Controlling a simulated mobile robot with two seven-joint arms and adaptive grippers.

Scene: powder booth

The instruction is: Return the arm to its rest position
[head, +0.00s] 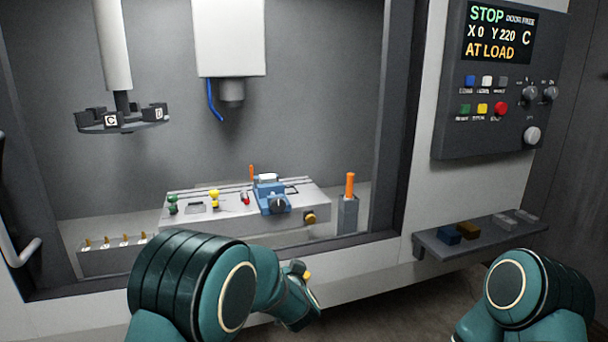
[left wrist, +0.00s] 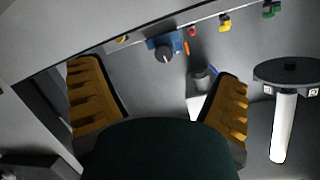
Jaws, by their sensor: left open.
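My left arm (head: 205,285) is teal and reaches in from the bottom, in front of the booth's front edge. Its left gripper (head: 303,284) shows partly at the arm's end, just below the booth sill, with a yellow pad visible. In the left wrist view the left gripper (left wrist: 158,72) has its two yellow ribbed fingers wide apart, with nothing held between them. My right arm (head: 525,295) shows at the bottom right as teal links. Its gripper is out of view.
The booth opening holds a table (head: 310,200) with a blue vise (head: 271,194), an orange-handled tool (head: 350,186) in a holder and a hanging carousel (head: 122,123). A shelf (head: 480,237) with several small blocks juts out at right, below the control panel (head: 500,80), which reads STOP, AT LOAD.

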